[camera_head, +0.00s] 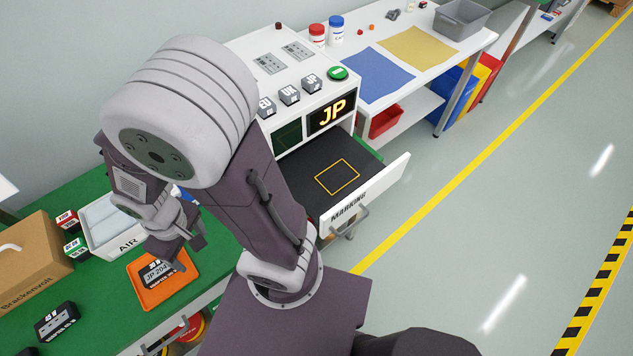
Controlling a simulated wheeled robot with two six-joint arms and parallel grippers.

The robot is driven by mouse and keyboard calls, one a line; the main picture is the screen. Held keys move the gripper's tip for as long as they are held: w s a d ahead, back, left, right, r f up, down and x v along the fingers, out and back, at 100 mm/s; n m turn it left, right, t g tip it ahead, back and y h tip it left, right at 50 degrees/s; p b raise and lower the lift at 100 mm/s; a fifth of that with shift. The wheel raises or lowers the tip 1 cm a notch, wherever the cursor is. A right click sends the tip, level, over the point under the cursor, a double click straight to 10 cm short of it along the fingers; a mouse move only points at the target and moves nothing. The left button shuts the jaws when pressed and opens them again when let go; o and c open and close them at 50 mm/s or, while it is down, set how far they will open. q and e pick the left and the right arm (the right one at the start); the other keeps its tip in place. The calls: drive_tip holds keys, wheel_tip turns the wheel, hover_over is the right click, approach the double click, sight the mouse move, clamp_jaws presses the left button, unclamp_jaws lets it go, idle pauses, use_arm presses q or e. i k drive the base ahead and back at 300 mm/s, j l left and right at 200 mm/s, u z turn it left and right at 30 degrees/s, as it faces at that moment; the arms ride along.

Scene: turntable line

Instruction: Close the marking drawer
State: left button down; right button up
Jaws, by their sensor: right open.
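The marking drawer (362,193) is pulled out of the white marking machine (300,75). Its dark floor has a yellow square outline and looks empty. Its white front reads MARKING and carries a grey handle (350,224). The machine's display (332,113) shows JP in yellow. My right gripper (181,250) is open above the orange tray (184,281), left of the drawer and well apart from its handle. My right arm hides part of the machine and the drawer's left side. My left gripper is not in view.
A black block labelled JP (156,275) lies in the orange tray. A cardboard box (35,262) and another black block (57,322) are on the green bench (100,310). A white table (405,88) with blue and yellow mats stands behind. The floor before the drawer is clear.

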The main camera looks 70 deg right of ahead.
sight(334, 177)
drive_tip(key=k+j+z, duration=0.1)
drive_tip(key=z, duration=3.05)
drive_tip(key=l+u, duration=0.1)
drive_tip(key=l, duration=0.45)
drive_tip(key=k+l+u, duration=0.1)
drive_tip(key=l, duration=0.4)
drive_tip(key=k+l+u, duration=0.1)
drive_tip(key=l, duration=0.4)
